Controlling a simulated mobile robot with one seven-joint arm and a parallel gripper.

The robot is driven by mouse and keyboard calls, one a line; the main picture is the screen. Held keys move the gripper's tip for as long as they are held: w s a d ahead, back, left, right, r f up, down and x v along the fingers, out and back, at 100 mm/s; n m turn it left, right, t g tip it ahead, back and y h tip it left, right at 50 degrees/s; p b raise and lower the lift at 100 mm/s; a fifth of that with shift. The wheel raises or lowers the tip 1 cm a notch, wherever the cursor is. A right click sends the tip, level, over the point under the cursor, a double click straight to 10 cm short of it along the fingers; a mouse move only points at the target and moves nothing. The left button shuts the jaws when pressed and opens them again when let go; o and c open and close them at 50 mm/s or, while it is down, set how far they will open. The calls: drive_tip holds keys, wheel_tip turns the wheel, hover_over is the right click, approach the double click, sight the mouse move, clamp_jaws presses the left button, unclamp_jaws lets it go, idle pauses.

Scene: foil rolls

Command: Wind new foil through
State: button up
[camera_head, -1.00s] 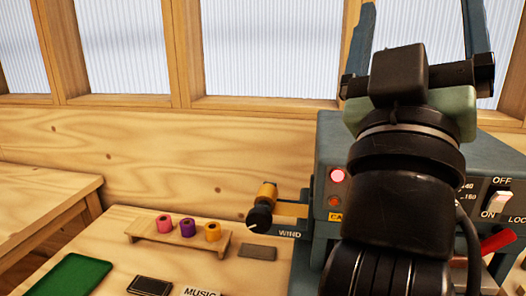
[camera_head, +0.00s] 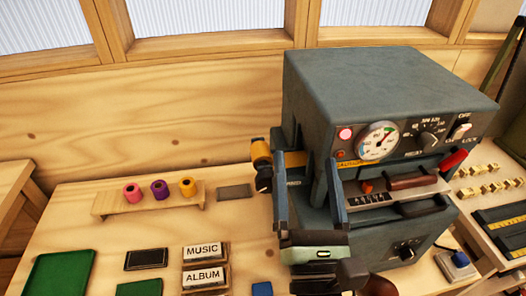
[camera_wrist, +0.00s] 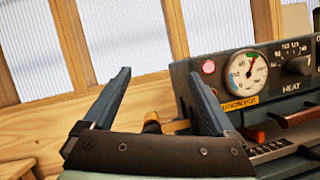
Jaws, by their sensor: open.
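The gold foil roll (camera_head: 260,152) sits on the left side of the grey-blue machine (camera_head: 390,75), with a black winding knob (camera_head: 264,180) in front of it. The roll also shows small between my fingers in the wrist view (camera_wrist: 152,123). My gripper (camera_head: 309,170) is open and empty, fingers pointing up in front of the machine's left part, to the right of the knob. In the wrist view its two blue fingers (camera_wrist: 164,88) stand wide apart. Part of the machine's left front is hidden behind my fingers.
A wooden rack (camera_head: 150,206) holds pink, purple and yellow rolls at left. MUSIC (camera_head: 203,252) and ALBUM (camera_head: 205,278) blocks, a green tray (camera_head: 60,275) and dark pads lie on the bench. Letter type (camera_head: 490,180) lies at right. A red lever (camera_head: 453,160) sticks out of the machine.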

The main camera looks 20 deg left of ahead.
sight(265, 171)
wheel_tip(265, 171, down, 12)
drive_tip(key=s+a+r+n+g+p, duration=0.1)
drive_tip(key=s+a+n+g, duration=0.2)
drive_tip(key=n+g, duration=0.25)
drive_tip(key=shift+n, duration=0.35)
drive_tip(key=p+x, duration=0.2)
drive_tip(key=x, duration=1.1)
drive_tip(key=shift+w, duration=0.15)
drive_tip(key=shift+c, duration=0.2)
drive_tip(key=c, duration=1.3)
drive_tip(key=shift+p, duration=0.35)
drive_tip(key=shift+c, duration=0.2)
drive_tip(key=shift+m+p, duration=0.3)
drive_tip(key=shift+m, duration=0.1)
